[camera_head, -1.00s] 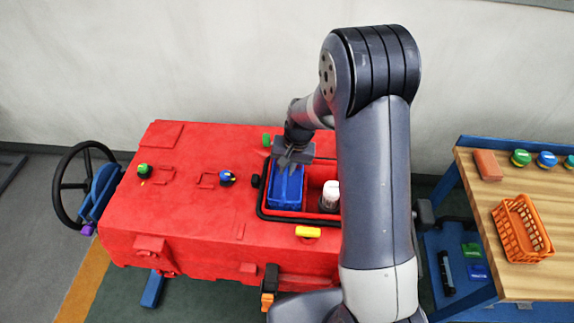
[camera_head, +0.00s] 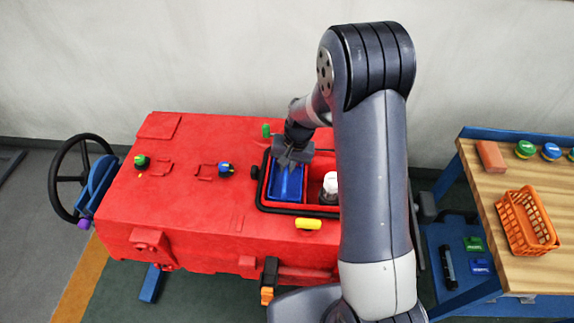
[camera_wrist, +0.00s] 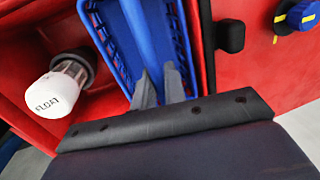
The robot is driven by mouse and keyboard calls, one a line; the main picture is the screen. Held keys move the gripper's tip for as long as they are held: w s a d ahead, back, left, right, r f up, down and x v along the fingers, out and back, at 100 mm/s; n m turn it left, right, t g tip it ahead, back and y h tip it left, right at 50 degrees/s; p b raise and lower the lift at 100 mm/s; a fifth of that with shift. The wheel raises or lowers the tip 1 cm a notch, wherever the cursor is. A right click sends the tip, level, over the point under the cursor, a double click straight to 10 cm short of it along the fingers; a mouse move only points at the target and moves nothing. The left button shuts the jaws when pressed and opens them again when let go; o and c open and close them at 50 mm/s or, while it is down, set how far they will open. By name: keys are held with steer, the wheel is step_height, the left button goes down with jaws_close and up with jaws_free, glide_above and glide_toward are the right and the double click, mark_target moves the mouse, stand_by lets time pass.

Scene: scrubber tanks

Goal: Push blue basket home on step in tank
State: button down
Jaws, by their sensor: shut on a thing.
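The blue basket (camera_head: 286,184) sits inside the left part of the open red tank (camera_head: 312,208). In the wrist view the basket (camera_wrist: 110,30) has slotted side walls and a broad blue bar running along its middle. My gripper (camera_head: 290,165) is above the basket's far end. In the wrist view its two fingers (camera_wrist: 160,80) are closed on the blue bar, which looks like the handle. The step under the basket is hidden, so I cannot tell whether the basket rests on it.
A white float (camera_head: 332,185) marked FLOAT stands in the tank compartment beside the basket. A black rim surrounds the opening. A yellow part (camera_head: 308,224) is on the front side. A wooden bench with an orange basket (camera_head: 527,222) stands at the right.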

steer(key=shift+f+b, duration=0.35)
steer(key=shift+f, duration=0.15)
steer(key=shift+f, duration=0.1)
steer(key=shift+f+b, duration=0.6)
steer(key=shift+b, duration=0.1)
steer(key=shift+f, duration=0.1)
steer(key=shift+f+b, duration=0.35)
steer(key=shift+b, duration=0.1)
steer(key=shift+f+b, duration=0.4)
steer(key=shift+f, duration=0.1)
stand_by(0.3)
steer(key=shift+r, duration=0.15)
stand_by(0.5)
